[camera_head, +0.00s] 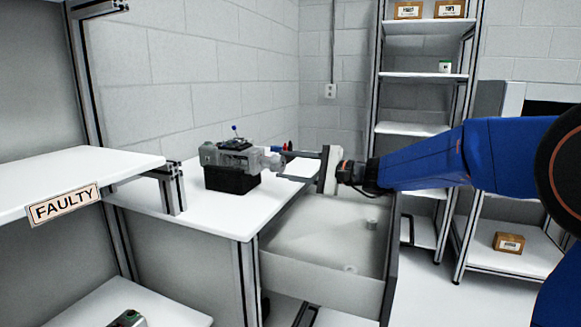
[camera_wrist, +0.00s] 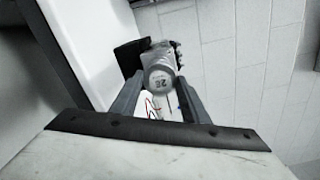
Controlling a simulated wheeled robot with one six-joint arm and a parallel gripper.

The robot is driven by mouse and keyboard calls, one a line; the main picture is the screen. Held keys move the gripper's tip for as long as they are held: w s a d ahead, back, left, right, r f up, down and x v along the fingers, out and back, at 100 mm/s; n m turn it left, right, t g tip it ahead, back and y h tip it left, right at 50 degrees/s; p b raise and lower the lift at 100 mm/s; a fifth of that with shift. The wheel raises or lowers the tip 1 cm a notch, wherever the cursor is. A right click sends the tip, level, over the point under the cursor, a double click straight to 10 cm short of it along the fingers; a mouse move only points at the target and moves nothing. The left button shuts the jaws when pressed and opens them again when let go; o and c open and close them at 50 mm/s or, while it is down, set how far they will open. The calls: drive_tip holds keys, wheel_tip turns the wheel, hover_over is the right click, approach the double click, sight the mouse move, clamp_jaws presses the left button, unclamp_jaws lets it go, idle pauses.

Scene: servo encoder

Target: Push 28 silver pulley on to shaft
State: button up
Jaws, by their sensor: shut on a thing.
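The silver pulley (camera_wrist: 160,84) is a round grey disc marked with what looks like 28, in the wrist view between my fingertips. In the head view it appears as a small grey round part (camera_head: 274,162) at the right end of the grey servo unit (camera_head: 228,156). My gripper (camera_head: 284,163) reaches in from the right with its fingers pointing left at the unit. In the wrist view my gripper (camera_wrist: 159,92) is shut on the pulley, one finger on each side. The shaft is hidden behind the pulley. I cannot tell how far on the pulley sits.
The unit rests on a black block (camera_head: 231,181) on a white table (camera_head: 225,215). A shelf with a FAULTY label (camera_head: 63,205) is at left. An open drawer (camera_head: 330,240) with small round parts lies below my gripper. Racks with boxes (camera_head: 509,243) stand behind.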

drive_tip(key=o, duration=1.3)
drive_tip(key=shift+v, duration=1.5)
drive_tip(key=shift+c, duration=0.6)
